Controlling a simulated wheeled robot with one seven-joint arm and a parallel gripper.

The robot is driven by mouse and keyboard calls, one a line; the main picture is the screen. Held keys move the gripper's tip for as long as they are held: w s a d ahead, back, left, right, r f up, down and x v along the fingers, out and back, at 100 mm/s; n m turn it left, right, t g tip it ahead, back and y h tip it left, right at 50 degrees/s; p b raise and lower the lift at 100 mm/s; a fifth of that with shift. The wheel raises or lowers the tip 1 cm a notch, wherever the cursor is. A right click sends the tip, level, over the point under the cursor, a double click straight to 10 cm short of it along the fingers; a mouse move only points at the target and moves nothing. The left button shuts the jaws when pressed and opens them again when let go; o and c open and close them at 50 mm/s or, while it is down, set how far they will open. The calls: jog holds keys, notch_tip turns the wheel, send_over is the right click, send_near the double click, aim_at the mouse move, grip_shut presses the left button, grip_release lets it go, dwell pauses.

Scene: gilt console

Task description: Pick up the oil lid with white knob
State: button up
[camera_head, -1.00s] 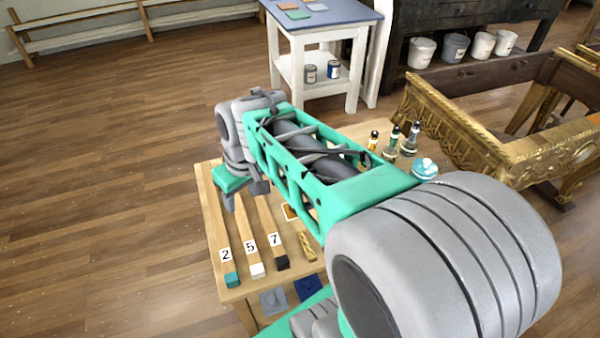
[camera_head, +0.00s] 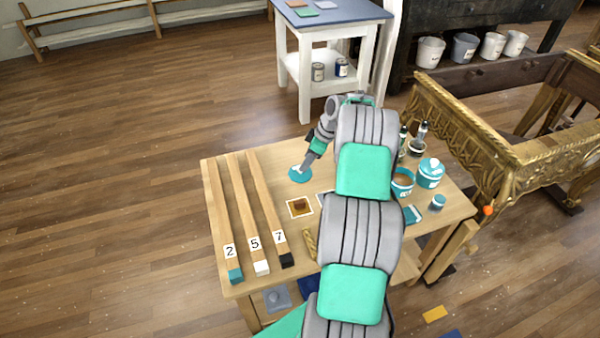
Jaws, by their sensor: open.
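An open teal tin (camera_head: 403,184) with brown contents stands to the right, partly behind my arm. A closed teal jar (camera_head: 431,174) with a white-knobbed lid stands right of that.
Three long sticks marked 2, 5 and 7 (camera_head: 267,205) lie on the table's (camera_head: 222,180) left side. A brown picture card (camera_head: 299,207) lies near the lid. Bottles (camera_head: 418,138) stand at the back right. A gilt console (camera_head: 470,130) stands beyond. My arm hides the table's middle.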

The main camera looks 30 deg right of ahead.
aim_at(294, 173)
jog(key=x, duration=0.4)
jog(key=shift+a, duration=0.15)
grip_shut()
